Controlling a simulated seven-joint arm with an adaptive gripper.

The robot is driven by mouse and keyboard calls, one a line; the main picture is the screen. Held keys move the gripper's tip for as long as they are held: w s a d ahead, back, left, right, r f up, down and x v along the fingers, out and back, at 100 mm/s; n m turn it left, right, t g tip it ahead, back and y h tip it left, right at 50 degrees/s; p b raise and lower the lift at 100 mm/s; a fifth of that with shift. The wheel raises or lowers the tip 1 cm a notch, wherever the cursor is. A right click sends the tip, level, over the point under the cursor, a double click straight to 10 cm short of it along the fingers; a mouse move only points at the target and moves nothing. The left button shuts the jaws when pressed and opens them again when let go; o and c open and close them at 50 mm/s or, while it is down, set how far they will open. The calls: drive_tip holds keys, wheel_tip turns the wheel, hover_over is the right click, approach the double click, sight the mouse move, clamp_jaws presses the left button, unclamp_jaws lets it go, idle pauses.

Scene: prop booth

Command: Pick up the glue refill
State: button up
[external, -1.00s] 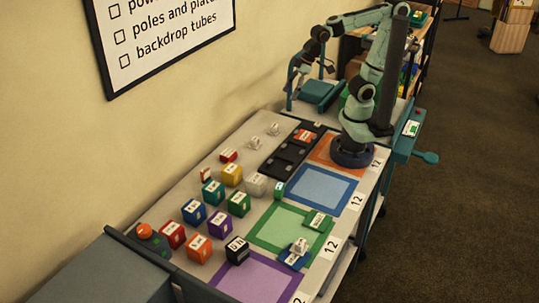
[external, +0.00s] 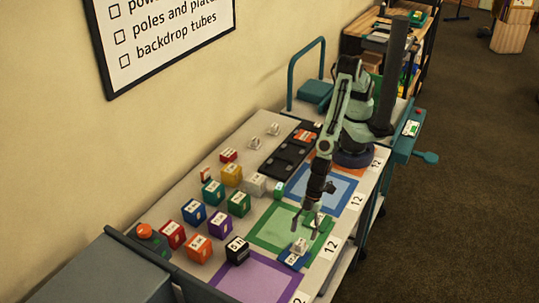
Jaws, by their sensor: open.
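I cannot read the labels well enough to tell which item is the glue refill. My gripper (external: 308,228) is open and points down over the right part of the green-bordered square. Just beside and partly behind its fingers lies a flat green item (external: 327,224) with a pale label, partly hidden by the gripper. Slightly nearer the camera, a small white piece (external: 299,245) sits on a flat blue item (external: 290,259). Nothing shows between my fingers, and contact cannot be told.
Several labelled cubes stand to the left, including a black one (external: 237,250), a purple one (external: 220,224) and a green one (external: 239,203). A dark tray (external: 284,160) lies at the back. The purple-bordered square (external: 255,283) and the blue-bordered square (external: 338,187) look clear.

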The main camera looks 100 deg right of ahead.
sight(301, 242)
drive_tip(key=x, duration=0.4)
drive_tip(key=shift+f, duration=0.2)
clamp_jaws()
